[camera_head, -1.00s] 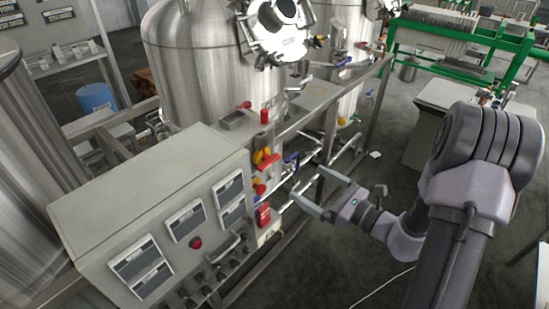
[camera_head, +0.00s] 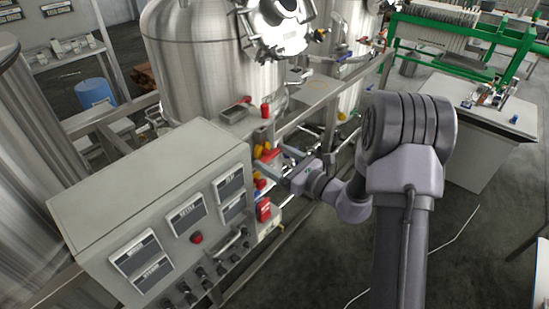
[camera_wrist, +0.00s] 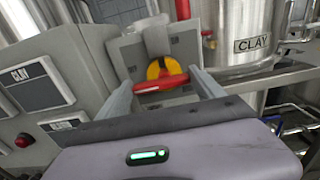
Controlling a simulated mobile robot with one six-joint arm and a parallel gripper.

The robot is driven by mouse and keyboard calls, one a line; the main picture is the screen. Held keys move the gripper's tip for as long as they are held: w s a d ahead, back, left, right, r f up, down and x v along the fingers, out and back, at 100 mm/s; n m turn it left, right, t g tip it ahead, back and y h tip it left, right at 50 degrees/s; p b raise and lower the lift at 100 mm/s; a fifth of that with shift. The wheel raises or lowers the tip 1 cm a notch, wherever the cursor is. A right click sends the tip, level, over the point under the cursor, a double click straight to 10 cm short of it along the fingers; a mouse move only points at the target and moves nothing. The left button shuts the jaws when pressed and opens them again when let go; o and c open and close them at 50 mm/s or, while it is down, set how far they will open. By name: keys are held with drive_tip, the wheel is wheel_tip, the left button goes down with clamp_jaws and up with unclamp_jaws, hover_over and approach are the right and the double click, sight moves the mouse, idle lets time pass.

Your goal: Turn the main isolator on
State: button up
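The main isolator, a red handle on a yellow disc (camera_wrist: 160,76) on a grey box, sits in the middle of the wrist view. Its red bar lies nearly level, tilted slightly up to the right. My gripper (camera_wrist: 161,83) is open, with one grey finger on each side of the handle. I cannot tell whether either finger touches it. In the head view my gripper (camera_head: 271,157) reaches the yellow and red fittings beside the control cabinet, and its fingers partly hide them.
The grey control cabinet (camera_head: 150,185) with label plates and a red button (camera_head: 196,238) stands close on the left. Steel tanks (camera_head: 200,65) rise behind. Another red fitting (camera_head: 264,210) sits below the gripper. Open floor lies to the right.

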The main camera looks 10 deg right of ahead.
drive_tip(key=c, duration=0.7)
drive_tip(key=m+p, duration=0.3)
drive_tip(key=shift+r+m, duration=0.25)
drive_tip(key=shift+m, duration=0.15)
drive_tip(key=m+p, duration=0.2)
drive_tip(key=m, duration=0.1)
drive_tip(key=shift+w+d+m+p, duration=0.2)
drive_tip(key=shift+m+p, duration=0.1)
drive_tip(key=shift+p, duration=0.1)
drive_tip(key=m+p, duration=0.3)
drive_tip(key=m, duration=0.2)
drive_tip(key=shift+d+p, duration=0.15)
drive_tip(key=shift+p, duration=0.2)
drive_tip(key=shift+w+d+f+m+p, duration=0.1)
drive_tip(key=shift+m+p, duration=0.55)
drive_tip(key=shift+m, duration=0.75)
drive_tip(key=shift+w+d+f+m+p, duration=0.1)
drive_tip(key=shift+m+p, duration=0.5)
drive_tip(key=shift+m, duration=0.8)
